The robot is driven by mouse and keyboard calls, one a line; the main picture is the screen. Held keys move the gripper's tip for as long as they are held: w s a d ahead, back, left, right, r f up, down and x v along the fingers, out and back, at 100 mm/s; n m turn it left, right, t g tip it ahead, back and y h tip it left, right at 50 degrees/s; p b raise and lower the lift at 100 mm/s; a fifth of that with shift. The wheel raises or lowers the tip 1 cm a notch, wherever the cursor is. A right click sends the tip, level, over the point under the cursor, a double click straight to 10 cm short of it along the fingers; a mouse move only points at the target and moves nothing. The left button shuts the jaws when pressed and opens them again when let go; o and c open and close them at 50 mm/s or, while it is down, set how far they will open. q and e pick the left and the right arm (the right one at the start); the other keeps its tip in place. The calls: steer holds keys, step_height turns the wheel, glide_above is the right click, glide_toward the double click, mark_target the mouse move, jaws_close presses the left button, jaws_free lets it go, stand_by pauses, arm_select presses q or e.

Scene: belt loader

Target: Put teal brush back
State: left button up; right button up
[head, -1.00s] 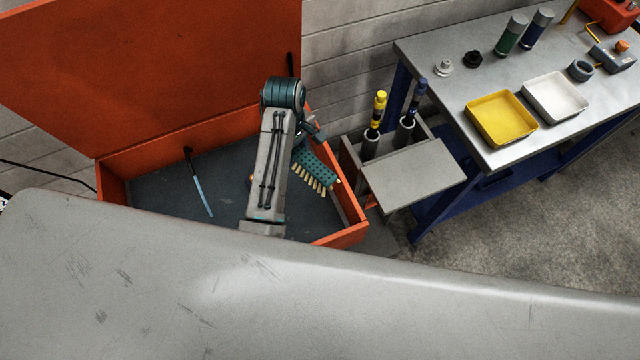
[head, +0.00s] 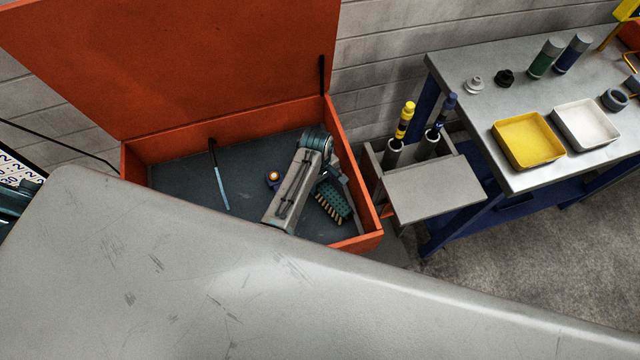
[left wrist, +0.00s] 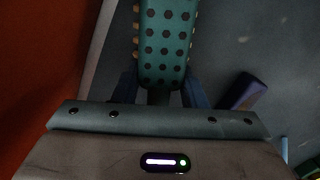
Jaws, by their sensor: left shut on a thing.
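The teal brush (head: 334,201), with dark dots on its back and pale bristles, is in the orange box (head: 362,243), near its right wall. It also shows in the left wrist view (left wrist: 163,45), where it runs up from between the fingers. My left gripper (head: 328,175) is shut on the brush, low inside the box; my arm hides part of the grip. In the left wrist view my left gripper (left wrist: 160,97) has a finger on each side of the brush's near end. I cannot tell whether the brush touches the box floor. My right gripper is not in view.
The box's lid (head: 180,60) stands open at the back. A small purple item (head: 272,179) lies on the box floor. A grey holder (head: 435,190) with yellow and blue handled tools stands to the right, beside a workbench (head: 480,120) with trays. A large grey surface (head: 200,270) fills the foreground.

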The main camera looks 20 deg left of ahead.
arm_select(q)
steer(key=shift+w+f, duration=0.1)
steer(key=shift+f, duration=0.45)
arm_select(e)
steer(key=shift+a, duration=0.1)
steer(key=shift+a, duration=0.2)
arm_select(q)
steer(key=o, duration=0.9)
steer(key=shift+f, duration=0.15)
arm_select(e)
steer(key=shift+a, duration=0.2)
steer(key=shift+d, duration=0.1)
